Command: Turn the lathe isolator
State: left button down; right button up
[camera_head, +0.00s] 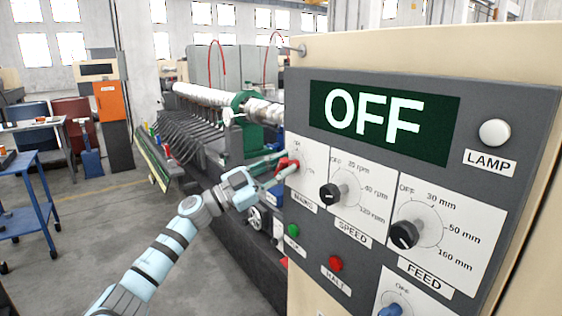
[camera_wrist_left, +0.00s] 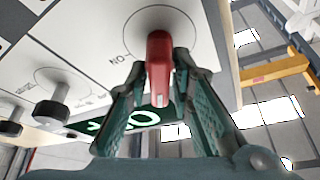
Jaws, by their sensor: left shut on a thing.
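The red isolator handle (camera_head: 291,169) sits on the left edge of the grey control panel (camera_head: 300,95), above the label MAINS. My left gripper (camera_head: 277,170) reaches it from the left and is shut on it. In the left wrist view the red handle (camera_wrist_left: 159,60) stands between the two fingers of my left gripper (camera_wrist_left: 158,78), and "ON" shows on the white plate to its left. The panel's display (camera_head: 380,120) reads OFF. The fingers hide part of the handle in the head view. My right gripper is not in view.
The black speed knob (camera_head: 329,194) and feed knob (camera_head: 404,235) are to the right of the handle. A green button (camera_head: 293,230) and a red button (camera_head: 336,263) are below. The lathe (camera_head: 215,100) stands behind the arm.

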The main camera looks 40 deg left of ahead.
pick_arm(q)
jog(key=m+g+p, duration=0.1)
jog(key=m, duration=0.2)
jog(key=m+g+h+p, duration=0.1)
jog(key=m+p, duration=0.1)
jog(key=m, duration=0.2)
jog(key=shift+d+g+h, duration=0.1)
jog(key=shift+g+h, duration=0.2)
jog(key=shift+g, duration=0.1)
jog(key=m+g+p, duration=0.1)
jog(key=m, duration=0.3)
jog(key=shift+g, duration=0.3)
jog(key=shift+f+m+g+p, duration=0.15)
jog(key=shift+m+g+p, duration=0.15)
jog(key=shift+m, duration=0.55)
jog(key=shift+f+m+g+p, duration=0.2)
jog(key=shift+m+p, duration=0.15)
jog(key=shift+m, duration=0.5)
jog(key=shift+y, duration=0.4)
jog(key=c, duration=1.6)
grip_release()
jog(key=v, duration=1.2)
